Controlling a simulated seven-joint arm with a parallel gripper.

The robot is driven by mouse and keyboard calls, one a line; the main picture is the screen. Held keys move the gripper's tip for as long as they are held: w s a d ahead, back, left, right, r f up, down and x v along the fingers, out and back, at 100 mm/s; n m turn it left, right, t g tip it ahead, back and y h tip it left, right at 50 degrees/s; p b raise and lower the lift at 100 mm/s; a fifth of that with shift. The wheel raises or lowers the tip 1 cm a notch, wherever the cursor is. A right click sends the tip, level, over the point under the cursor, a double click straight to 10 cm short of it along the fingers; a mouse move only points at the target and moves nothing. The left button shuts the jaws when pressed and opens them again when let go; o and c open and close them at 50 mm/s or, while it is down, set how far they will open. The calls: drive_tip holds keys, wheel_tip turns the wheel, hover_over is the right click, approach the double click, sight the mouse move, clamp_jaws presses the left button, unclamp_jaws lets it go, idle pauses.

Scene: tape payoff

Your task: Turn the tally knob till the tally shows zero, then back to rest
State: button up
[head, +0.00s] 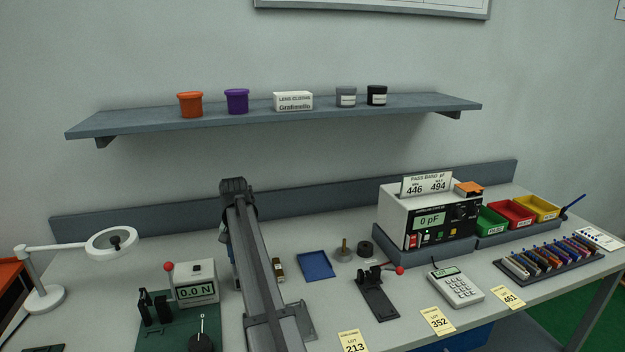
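I cannot make out a device clearly marked as a tally. A dark round knob-like part (202,343) with a thin upright pin sits at the bottom edge, on the green base plate (180,330), and is partly cut off. Behind it stands a grey box (194,285) with a red-ball lever, reading 0.0 N. My arm rises from the bottom centre and bends near the back of the table. Its far section drops behind the nearer link. My gripper is hidden there, so I cannot see its fingers. The arm also hides part of the table.
A magnifier lamp (112,241) stands at left. Right of my arm are a blue mat (316,265), a black lever fixture (377,297), a keypad device (457,290) and a meter (430,220) reading 0 pF. Coloured bins and a rack (550,264) fill the right. A shelf (270,113) hangs above.

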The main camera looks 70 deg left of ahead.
drive_tip(key=n, duration=0.8)
drive_tip(key=a+r+n+y, duration=0.1)
drive_tip(key=a+r+y, duration=0.1)
drive_tip(key=r, duration=0.6)
drive_tip(key=a+r+n+y, duration=0.1)
drive_tip(key=a+r+y, duration=0.2)
drive_tip(key=r, duration=0.4)
drive_tip(key=w+d+r+m+y, duration=0.1)
drive_tip(key=w+d+r, duration=0.1)
drive_tip(key=w, duration=0.9)
drive_tip(key=w+d+r+m+y, duration=0.1)
drive_tip(key=w+r, duration=0.3)
drive_tip(key=w, duration=0.7)
drive_tip(key=shift+d+r+m+t, duration=0.15)
drive_tip(key=shift+d+m+t, duration=0.15)
drive_tip(key=shift+d, duration=0.45)
